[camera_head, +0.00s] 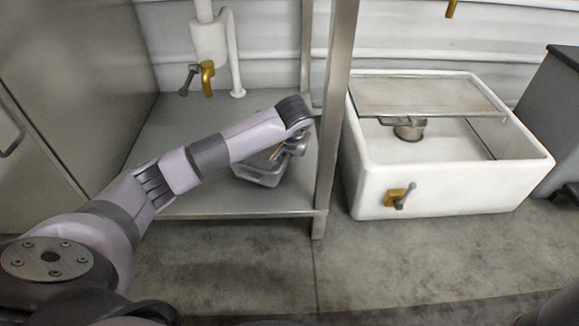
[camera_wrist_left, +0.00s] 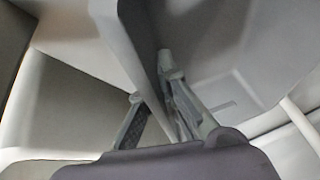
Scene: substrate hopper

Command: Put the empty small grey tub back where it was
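The small grey tub (camera_head: 258,174) is on the grey shelf (camera_head: 235,203), near its front edge and left of the metal post. My left gripper (camera_head: 275,153) is at the tub's rim, partly hidden by my own arm. In the left wrist view, a grey wall of the tub (camera_wrist_left: 144,55) runs between the two fingers of my left gripper (camera_wrist_left: 153,88). One finger is on each side of the wall. Whether both press on it is unclear. The part of the tub's inside that shows (camera_wrist_left: 215,70) looks empty. My right gripper is not in view.
A metal post (camera_head: 334,120) stands just right of the tub. A white spout with a brass valve (camera_head: 207,78) hangs above the shelf. A cabinet is at left.

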